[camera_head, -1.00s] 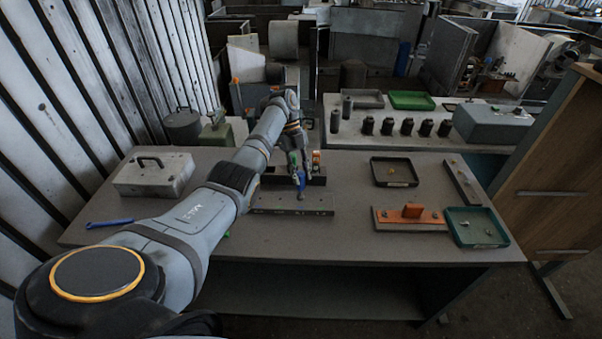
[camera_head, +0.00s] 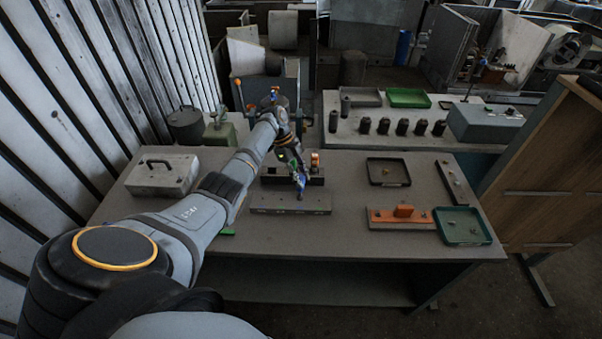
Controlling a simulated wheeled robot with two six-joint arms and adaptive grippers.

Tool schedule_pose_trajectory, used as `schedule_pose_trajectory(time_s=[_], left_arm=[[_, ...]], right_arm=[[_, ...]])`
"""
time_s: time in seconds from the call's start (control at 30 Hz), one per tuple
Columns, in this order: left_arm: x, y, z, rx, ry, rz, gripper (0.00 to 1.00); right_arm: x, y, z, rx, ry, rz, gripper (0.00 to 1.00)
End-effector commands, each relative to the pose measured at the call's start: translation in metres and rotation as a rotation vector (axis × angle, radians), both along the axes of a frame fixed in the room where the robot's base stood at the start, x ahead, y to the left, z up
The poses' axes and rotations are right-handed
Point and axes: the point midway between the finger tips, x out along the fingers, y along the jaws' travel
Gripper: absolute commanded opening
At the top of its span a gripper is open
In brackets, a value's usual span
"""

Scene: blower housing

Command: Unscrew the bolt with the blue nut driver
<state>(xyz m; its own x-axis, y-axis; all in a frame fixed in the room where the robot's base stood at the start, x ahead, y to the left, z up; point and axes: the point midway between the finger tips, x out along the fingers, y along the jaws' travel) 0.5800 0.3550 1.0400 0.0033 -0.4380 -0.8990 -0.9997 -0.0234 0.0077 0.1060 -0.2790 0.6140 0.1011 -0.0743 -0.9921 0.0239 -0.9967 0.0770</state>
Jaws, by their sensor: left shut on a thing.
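My left gripper (camera_head: 299,173) is over the middle of the table, its fingers pointing down and shut on a blue tool (camera_head: 300,183), which appears to be the blue nut driver. The driver is small and partly covered by the fingers. Its lower end is at the top of a long grey block (camera_head: 268,203), near the block's middle. A bolt under the tip is too small to make out, and I cannot tell whether the driver is seated on it. My right gripper is not in view.
A dark block (camera_head: 318,181) with an orange part stands behind the grey block. To the right are a black tray (camera_head: 374,182), an orange fixture (camera_head: 384,216) and a green tray (camera_head: 476,238). A grey case (camera_head: 150,182) stands at the left.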

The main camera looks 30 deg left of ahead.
Motion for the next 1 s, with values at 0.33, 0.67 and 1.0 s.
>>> schedule_pose_trajectory(time_s=[0.33,0.67,1.0], left_arm=[[0.0,0.0,0.0,0.0,0.0,-0.003,0.0],[0.0,0.0,0.01,0.0,0.0,-0.003,0.0],[0.0,0.0,0.026,0.0,-0.001,-0.004,0.0]], right_arm=[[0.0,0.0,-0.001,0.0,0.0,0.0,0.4],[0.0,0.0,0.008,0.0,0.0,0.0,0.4],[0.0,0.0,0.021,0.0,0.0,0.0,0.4]])
